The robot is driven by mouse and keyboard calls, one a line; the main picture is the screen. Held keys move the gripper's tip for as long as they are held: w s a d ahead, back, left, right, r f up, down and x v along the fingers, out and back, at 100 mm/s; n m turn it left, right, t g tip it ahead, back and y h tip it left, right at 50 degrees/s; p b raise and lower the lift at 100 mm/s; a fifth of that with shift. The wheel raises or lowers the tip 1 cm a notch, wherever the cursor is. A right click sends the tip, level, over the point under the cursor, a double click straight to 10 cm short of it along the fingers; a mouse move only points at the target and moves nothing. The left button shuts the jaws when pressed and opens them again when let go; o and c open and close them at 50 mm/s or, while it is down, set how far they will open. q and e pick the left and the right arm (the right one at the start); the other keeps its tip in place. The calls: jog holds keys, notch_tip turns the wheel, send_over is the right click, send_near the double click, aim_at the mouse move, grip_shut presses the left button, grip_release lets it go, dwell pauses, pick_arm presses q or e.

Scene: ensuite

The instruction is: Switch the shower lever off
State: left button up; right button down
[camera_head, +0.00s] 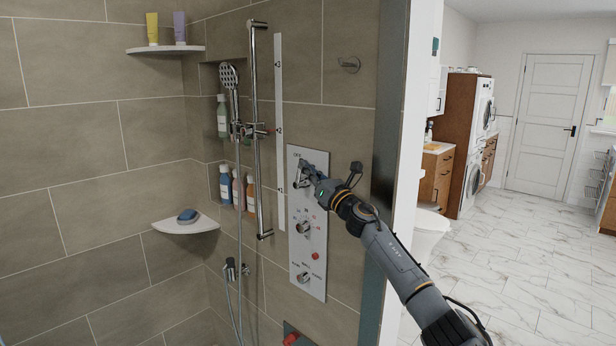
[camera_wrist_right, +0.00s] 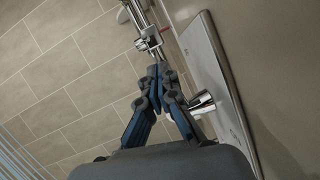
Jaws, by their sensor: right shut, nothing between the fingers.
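The shower control panel (camera_head: 314,255) is a tall pale plate on the tiled wall. A chrome lever (camera_head: 300,180) sits near its top, partly hidden by my right gripper (camera_head: 312,174). The gripper is shut and empty, at the lever's right side; I cannot tell whether it touches the lever. In the right wrist view the closed fingertips (camera_wrist_right: 160,72) lie to the left of the panel (camera_wrist_right: 214,62), and a chrome control (camera_wrist_right: 202,102) sticks out beside the fingers. My left gripper is not in view.
Two round knobs (camera_head: 303,227) and a red button are lower on the panel. A chrome slide bar (camera_head: 254,110) with a hand shower (camera_head: 229,78) is left of it. Bottles fill a niche; corner shelves (camera_head: 185,225) hold a sponge and tubes. A wall edge (camera_head: 385,150) stands close right.

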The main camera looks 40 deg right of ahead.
jog(key=shift+w+d+r+b, duration=0.1)
jog(key=shift+w+r+b, duration=0.3)
jog(key=shift+w+r, duration=0.4)
jog(key=shift+w+f, duration=0.1)
dwell(0.3)
